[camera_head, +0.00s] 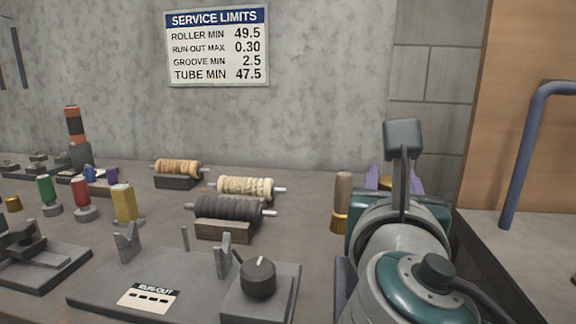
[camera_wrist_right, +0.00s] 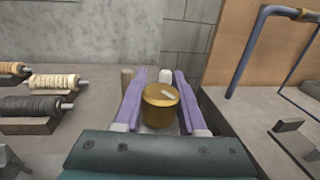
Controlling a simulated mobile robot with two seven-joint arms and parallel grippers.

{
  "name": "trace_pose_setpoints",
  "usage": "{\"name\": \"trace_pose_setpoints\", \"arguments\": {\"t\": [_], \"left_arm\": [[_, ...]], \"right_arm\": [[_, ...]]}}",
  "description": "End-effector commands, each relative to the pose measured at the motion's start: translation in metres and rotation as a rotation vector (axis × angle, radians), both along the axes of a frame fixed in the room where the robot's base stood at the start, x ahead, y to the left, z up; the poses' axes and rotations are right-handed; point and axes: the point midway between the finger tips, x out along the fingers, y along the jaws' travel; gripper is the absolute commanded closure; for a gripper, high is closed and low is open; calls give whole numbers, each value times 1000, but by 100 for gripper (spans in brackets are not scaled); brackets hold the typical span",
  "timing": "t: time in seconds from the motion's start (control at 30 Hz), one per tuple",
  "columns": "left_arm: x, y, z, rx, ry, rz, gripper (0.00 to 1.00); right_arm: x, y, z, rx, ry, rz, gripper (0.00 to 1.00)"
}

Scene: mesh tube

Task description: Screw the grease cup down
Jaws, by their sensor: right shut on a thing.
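The grease cup is a brass, round cup with a pale mark on its top, seen in the right wrist view (camera_wrist_right: 162,104). It stands between the two purple fingers of my right gripper (camera_wrist_right: 160,95), which is shut on it. In the head view the right gripper (camera_head: 396,180) is at the right end of the bench, mostly behind its own wrist. Only a sliver of the brass cup (camera_head: 385,182) shows there. What lies under the cup is hidden. My left gripper is not in view.
A brown-handled tool with a brass collar (camera_head: 342,200) stands just left of the right gripper. Several wound rollers (camera_head: 230,210) lie on blocks mid-bench. A run-out stand with a black knob (camera_head: 258,278) is in front. A blue pipe (camera_head: 525,160) rises at right.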

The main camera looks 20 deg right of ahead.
Motion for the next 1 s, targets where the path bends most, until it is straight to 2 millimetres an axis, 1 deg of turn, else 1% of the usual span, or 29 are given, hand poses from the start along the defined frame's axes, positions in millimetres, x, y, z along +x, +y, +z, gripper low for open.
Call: {"name": "trace_pose_setpoints", "arguments": {"t": [0.27, 0.57, 0.77, 1.0], "left_arm": [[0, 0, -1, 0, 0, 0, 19], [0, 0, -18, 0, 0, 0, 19], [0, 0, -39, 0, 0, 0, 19], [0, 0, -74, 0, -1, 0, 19]], "right_arm": [[-4, -4, 0, 3, -2, -261, 100], [-12, -8, -2, 2, -4, -547, 100], [-18, -10, -5, 1, -3, -734, 100], [-24, -11, -7, 1, -4, -928, 100]]}}
